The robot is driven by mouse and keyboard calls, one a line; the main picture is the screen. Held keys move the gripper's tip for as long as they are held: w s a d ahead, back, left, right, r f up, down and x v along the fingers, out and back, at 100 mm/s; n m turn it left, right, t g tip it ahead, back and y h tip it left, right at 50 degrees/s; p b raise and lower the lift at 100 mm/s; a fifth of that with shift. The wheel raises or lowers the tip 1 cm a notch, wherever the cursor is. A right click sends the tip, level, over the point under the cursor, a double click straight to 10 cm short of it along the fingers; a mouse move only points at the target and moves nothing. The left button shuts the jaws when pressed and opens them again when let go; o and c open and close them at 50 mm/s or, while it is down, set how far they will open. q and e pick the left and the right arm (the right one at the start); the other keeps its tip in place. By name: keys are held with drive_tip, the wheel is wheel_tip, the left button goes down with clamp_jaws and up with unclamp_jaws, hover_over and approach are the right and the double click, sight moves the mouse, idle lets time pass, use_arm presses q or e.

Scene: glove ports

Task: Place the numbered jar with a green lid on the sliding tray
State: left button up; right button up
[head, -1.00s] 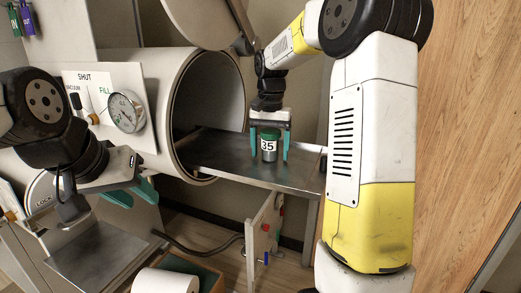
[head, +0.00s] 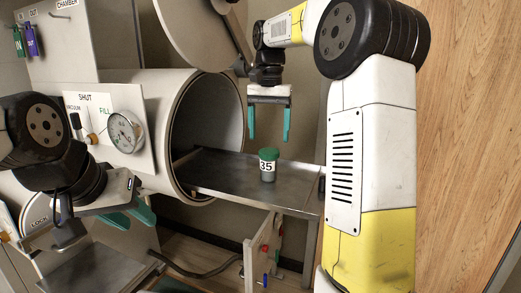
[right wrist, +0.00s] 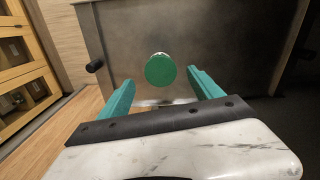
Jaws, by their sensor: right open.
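The chamber (head: 180,110) has its round door (head: 200,30) swung open above the tray. A panel with a gauge (head: 126,132) and levers is on its left side. A metal shelf (head: 100,275) is at lower left. A small white door (head: 262,250) stands open below the tray.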

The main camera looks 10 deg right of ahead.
drive_tip(key=s+a+f+n+t+y, duration=0.1)
drive_tip(key=s+f+n+t, duration=0.1)
drive_tip(key=s, duration=1)
drive_tip(key=s+a+f+n+t+y, duration=0.1)
drive_tip(key=s+f+n+t, duration=0.2)
drive_tip(key=s, duration=0.9)
wheel_tip(320, 180, down, 2)
drive_tip(key=shift+f+n+t, duration=0.15)
drive_tip(key=shift+n+t, duration=0.15)
drive_tip(key=shift+t, duration=0.3)
